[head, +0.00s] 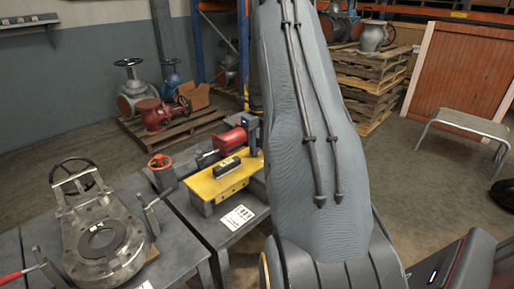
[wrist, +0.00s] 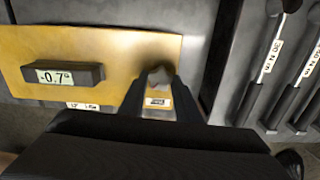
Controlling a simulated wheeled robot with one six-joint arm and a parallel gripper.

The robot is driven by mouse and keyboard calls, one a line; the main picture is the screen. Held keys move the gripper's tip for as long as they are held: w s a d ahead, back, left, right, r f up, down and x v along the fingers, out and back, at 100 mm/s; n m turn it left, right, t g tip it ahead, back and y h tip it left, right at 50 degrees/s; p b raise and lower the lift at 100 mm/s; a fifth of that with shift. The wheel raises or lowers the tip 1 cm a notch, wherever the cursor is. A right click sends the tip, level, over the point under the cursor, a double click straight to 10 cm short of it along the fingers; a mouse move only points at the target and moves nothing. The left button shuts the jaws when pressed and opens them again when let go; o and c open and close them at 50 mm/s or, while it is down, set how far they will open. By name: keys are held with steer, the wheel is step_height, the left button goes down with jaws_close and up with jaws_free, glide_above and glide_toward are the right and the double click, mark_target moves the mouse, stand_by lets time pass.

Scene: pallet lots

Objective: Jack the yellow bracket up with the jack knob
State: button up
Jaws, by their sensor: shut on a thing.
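The yellow bracket (head: 205,188) is a flat plate on the grey bench, left of my arm in the head view. In the wrist view the yellow bracket (wrist: 125,45) fills the upper left. A dark digital level (wrist: 62,74) lies on it and reads about -0.7°. My gripper (wrist: 160,82) is shut on a dark grey knob (wrist: 158,74), which I take for the jack knob, near the bracket's right end. A small label (wrist: 158,101) shows between the fingers. The knob's lower part is hidden. In the head view my arm hides much of the bracket's right side.
A large metal valve (head: 103,240) stands on the left bench. In the wrist view, wrenches (wrist: 272,65) lie right of the bracket. Pallets and floor lie behind.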

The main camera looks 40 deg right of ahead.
mark_target(258, 150)
steer(key=shift+m, duration=0.9)
steer(key=o, duration=1)
steer(key=shift+s, duration=0.1)
steer(key=shift+o, duration=0.2)
steer(key=shift+r+b, duration=0.5)
steer(key=shift+r, duration=3.4)
